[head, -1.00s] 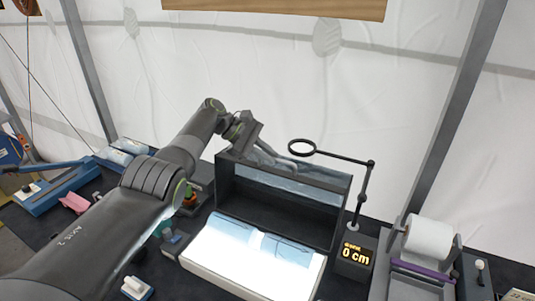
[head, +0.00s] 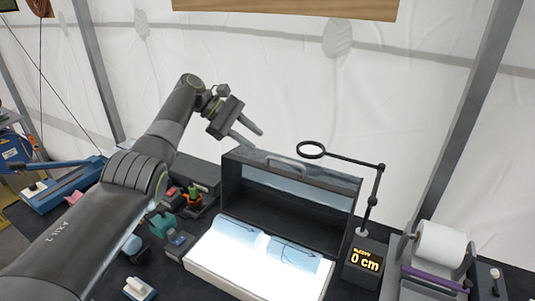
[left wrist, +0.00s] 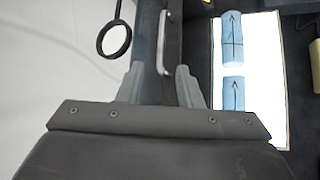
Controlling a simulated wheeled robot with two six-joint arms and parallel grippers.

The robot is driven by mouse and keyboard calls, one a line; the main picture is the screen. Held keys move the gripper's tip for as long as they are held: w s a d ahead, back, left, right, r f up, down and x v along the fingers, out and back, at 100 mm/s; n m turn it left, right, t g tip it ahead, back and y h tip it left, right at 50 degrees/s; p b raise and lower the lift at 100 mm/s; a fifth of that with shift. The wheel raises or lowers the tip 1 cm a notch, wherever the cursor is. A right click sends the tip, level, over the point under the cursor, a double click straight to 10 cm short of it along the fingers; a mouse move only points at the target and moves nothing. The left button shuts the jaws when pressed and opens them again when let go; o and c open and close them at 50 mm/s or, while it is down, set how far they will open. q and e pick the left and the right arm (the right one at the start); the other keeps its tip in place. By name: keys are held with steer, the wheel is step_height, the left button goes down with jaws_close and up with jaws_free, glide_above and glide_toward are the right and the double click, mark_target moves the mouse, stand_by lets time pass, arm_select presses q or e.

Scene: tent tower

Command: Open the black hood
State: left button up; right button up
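The black hood (head: 290,205) stands raised behind the bright light panel (head: 250,270), its dark inside facing me. Its pale handle (head: 288,163) is on the upper edge. My left gripper (head: 257,141) is open and empty, above and left of the handle in the head view, apart from it. In the left wrist view the handle (left wrist: 163,42) shows beyond and between the spread fingers (left wrist: 159,70). Two blue pieces with arrow marks lie on the lit panel (left wrist: 260,95). My right gripper is not in view.
A paper roll (head: 440,245) is farther right. Small tools (head: 190,200) crowd the left. Space above the hood is free.

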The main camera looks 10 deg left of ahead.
arm_select(q)
steer(key=b+v, duration=0.1)
steer(key=v, duration=0.7)
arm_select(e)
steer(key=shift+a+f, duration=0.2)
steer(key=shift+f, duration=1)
arm_select(q)
steer(key=shift+a+r, duration=0.1)
steer(key=shift+r, duration=0.05)
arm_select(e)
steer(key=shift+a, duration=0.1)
